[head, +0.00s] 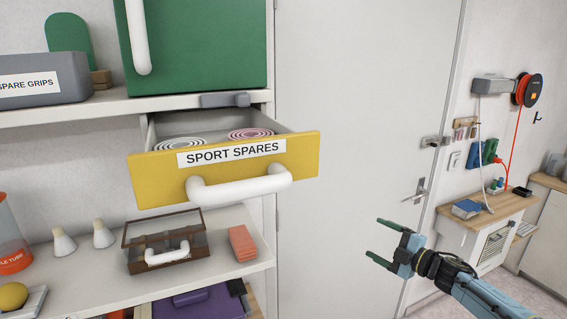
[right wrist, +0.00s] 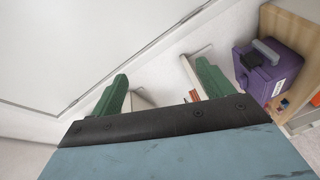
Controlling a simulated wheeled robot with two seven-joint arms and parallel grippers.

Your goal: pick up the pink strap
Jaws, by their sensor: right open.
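The pink strap (head: 251,134) is a flat coil in the open yellow drawer (head: 150,168) labelled SPORT SPARES. It lies at the right of the drawer, partly hidden by the drawer front. A white or grey coil (head: 180,142) lies to its left. My right gripper (head: 376,240) is open and empty in front of the door, to the right of the drawer and lower than it, clear of both. Its green fingers also show in the right wrist view (right wrist: 158,90), with nothing between them. My left gripper is not in view.
A white handle (head: 238,188) sticks out from the drawer front. A green case (head: 195,50) stands on the shelf above. A lower shelf holds a brown glass-lidded box (head: 165,240) and an orange block (head: 242,243). The space before the door (head: 345,130) is free.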

